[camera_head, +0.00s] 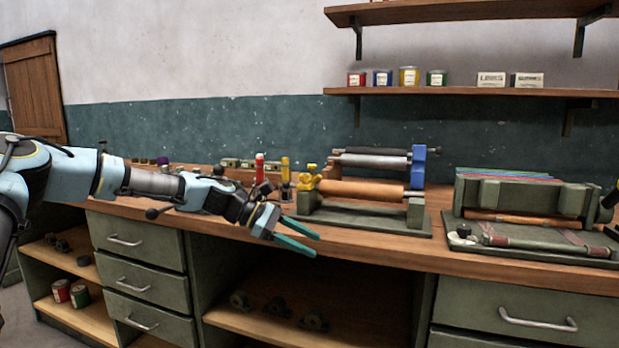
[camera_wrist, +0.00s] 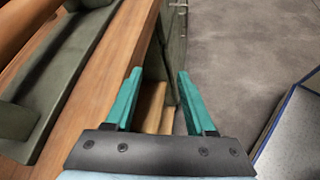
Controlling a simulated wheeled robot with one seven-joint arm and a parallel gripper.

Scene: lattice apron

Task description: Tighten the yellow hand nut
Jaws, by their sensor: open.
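The yellow hand nut (camera_head: 309,179) is at the left end of the roller machine (camera_head: 365,222) on the bench, beside the orange-brown roller (camera_head: 362,191). My gripper (camera_head: 318,245) is in front of the machine, at the bench's front edge, below and slightly right of the nut. Its teal fingers are apart with nothing between them. In the wrist view my gripper (camera_wrist: 158,75) is open over the bench edge, with the machine's green base (camera_wrist: 65,65) and part of the roller (camera_wrist: 22,25) at the left. The nut is not in the wrist view.
A second green fixture (camera_head: 530,210) stands at the right on the wooden bench (camera_head: 470,262). Red and yellow-topped tools (camera_head: 260,168) stand left of the nut. Drawers (camera_head: 140,275) and open shelves lie below. Wall shelves (camera_head: 450,92) hold jars and boxes.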

